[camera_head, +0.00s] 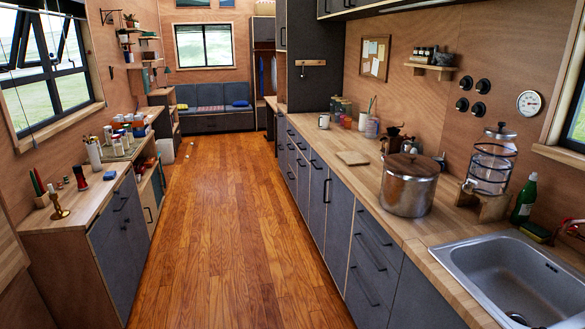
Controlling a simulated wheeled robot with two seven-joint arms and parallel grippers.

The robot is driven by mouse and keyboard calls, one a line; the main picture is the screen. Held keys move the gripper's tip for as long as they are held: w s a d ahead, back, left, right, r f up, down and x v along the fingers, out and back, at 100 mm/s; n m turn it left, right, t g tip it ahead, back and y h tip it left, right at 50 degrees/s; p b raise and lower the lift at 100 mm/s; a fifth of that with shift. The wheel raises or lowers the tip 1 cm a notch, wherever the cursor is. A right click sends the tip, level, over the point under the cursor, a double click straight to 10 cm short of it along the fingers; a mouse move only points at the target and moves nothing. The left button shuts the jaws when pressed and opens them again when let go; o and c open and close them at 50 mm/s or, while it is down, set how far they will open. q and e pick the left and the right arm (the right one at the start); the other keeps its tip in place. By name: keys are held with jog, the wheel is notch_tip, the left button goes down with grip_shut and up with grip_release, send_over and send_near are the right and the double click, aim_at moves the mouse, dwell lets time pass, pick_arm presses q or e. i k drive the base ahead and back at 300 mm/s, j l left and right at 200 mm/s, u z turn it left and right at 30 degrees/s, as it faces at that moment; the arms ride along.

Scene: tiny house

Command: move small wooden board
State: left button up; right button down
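A small wooden board (353,158), pale and roughly square, lies flat on the right-hand wooden counter, left of the metal pot and near the counter's front edge. Nothing lies on it that I can see. Neither of my grippers shows in the head view.
A large metal pot (409,186) with a wooden lid stands on the right counter (437,223), nearer than the board. A sink (515,281), glass dispenser (490,160) and green bottle (524,198) are nearer still. A white mug (324,121) stands beyond. The floor (225,230) between the counters is mostly clear.

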aim_at(350, 158)
jog(key=i, duration=3.5)
